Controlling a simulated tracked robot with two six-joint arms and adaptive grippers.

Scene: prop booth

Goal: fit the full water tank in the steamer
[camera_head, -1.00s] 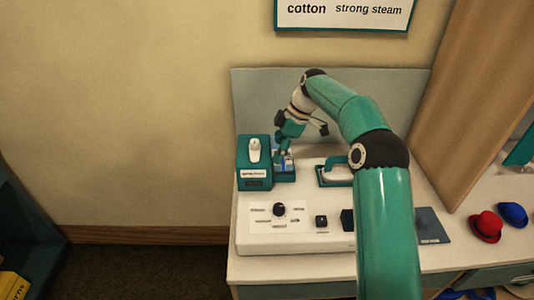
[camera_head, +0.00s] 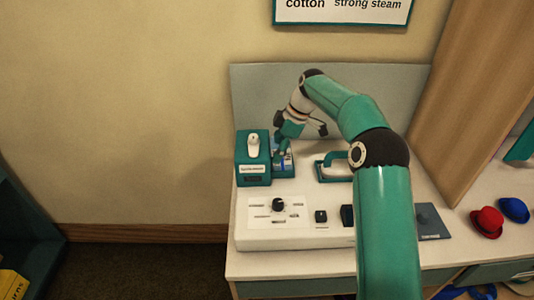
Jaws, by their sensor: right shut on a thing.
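The steamer is a teal box (camera_head: 253,178) with a white knob-like part on top, at the left of the white counter unit. A small bluish water tank (camera_head: 286,164) is at its right side, in or against a teal holder; I cannot tell how deep it sits. My right gripper (camera_head: 282,153) comes down over the tank from above and is shut on it. The fingers and tank are small and partly hidden, so the water level cannot be seen. My left gripper is not in view.
A teal-handled iron (camera_head: 333,170) stands just right of the tank. In front is a white control panel (camera_head: 280,236) with a black dial (camera_head: 278,205). Red (camera_head: 487,222) and blue (camera_head: 513,209) hats lie at the right. A grey back panel (camera_head: 250,90) stands behind.

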